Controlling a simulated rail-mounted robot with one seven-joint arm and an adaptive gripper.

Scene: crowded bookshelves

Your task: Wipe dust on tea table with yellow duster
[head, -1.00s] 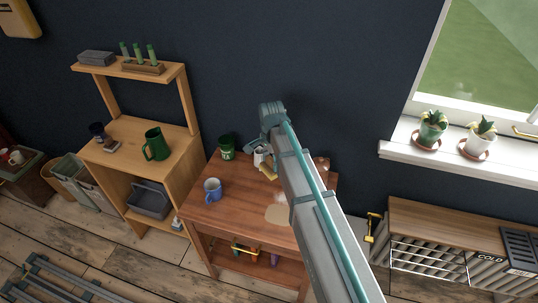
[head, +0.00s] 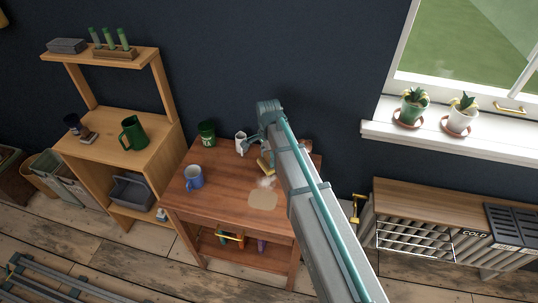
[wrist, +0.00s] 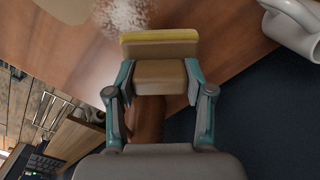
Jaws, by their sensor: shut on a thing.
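The yellow duster (wrist: 160,47), a tan block with a yellow strip along its far edge, is held between the two fingers of my gripper (wrist: 159,78). It also shows in the head view (head: 265,167), beside my arm. The wooden tea table (head: 222,205) lies under it. White speckled dust (wrist: 122,14) is on the tabletop just beyond the duster's yellow edge, slightly left. The dust (head: 266,183) is just in front of the duster in the head view. Whether the duster touches the tabletop I cannot tell. My arm hides the table's right part.
A blue mug (head: 194,177), a green cup (head: 206,133) and a white mug (head: 241,143) stand on the table. The white mug is close left of my gripper. A flat tan patch (head: 263,200) lies near the front. A wooden shelf unit (head: 157,148) adjoins at left.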

